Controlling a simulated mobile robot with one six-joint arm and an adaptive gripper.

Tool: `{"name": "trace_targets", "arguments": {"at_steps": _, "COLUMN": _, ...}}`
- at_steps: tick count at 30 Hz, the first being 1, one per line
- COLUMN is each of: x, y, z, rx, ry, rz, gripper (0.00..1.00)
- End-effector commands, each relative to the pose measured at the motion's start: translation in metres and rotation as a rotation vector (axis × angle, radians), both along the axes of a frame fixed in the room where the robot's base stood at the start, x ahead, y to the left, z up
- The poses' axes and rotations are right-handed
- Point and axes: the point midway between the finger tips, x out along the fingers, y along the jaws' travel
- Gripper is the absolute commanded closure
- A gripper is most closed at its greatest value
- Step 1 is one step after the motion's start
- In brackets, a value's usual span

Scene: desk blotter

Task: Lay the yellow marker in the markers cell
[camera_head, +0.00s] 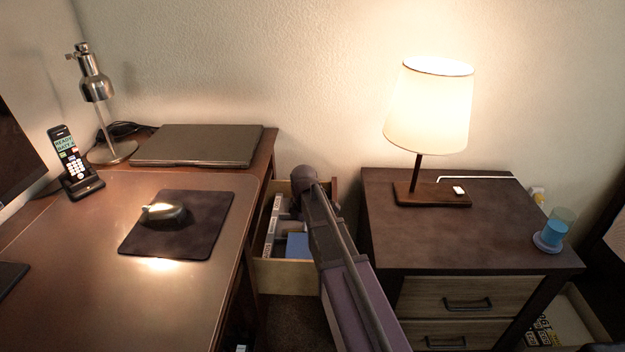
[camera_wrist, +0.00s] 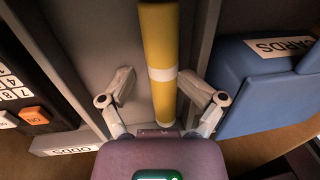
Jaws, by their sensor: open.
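The yellow marker (camera_wrist: 160,30), with a white band round it, shows in the middle of the wrist view. It runs lengthwise away from my gripper's palm, in a grey compartment (camera_wrist: 100,30) between dividers. My gripper (camera_wrist: 158,86) is open, one finger on each side of the marker, with a visible gap at the left. I cannot tell whether the marker touches the floor below it. No markers label is readable. In the head view my arm reaches into an open drawer (camera_head: 286,277), and the fingers and marker are hidden there.
A blue box (camera_wrist: 260,85) labelled CARDS stands right of the marker. A calculator (camera_wrist: 30,105) lies left, near an ODDS label (camera_wrist: 72,150). The desk (camera_head: 90,250) and the nightstand (camera_head: 480,235) with a lamp (camera_head: 430,105) flank the drawer closely.

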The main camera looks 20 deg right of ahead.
Motion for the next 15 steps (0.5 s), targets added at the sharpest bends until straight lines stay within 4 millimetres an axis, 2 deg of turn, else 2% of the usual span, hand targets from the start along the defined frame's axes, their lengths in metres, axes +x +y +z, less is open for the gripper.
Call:
{"name": "trace_targets", "arguments": {"at_steps": 1, "x": -0.013, "y": 0.007, "z": -0.002, "rx": 0.026, "ry": 0.009, "rz": -0.016, "gripper": 0.17}}
{"name": "trace_targets", "arguments": {"at_steps": 8, "x": -0.01, "y": 0.007, "z": 0.012, "rx": 0.026, "ry": 0.009, "rz": -0.015, "gripper": 0.17}}
{"name": "trace_targets", "arguments": {"at_steps": 15, "x": -0.006, "y": 0.005, "z": 0.035, "rx": 0.024, "ry": 0.007, "rz": -0.012, "gripper": 0.17}}
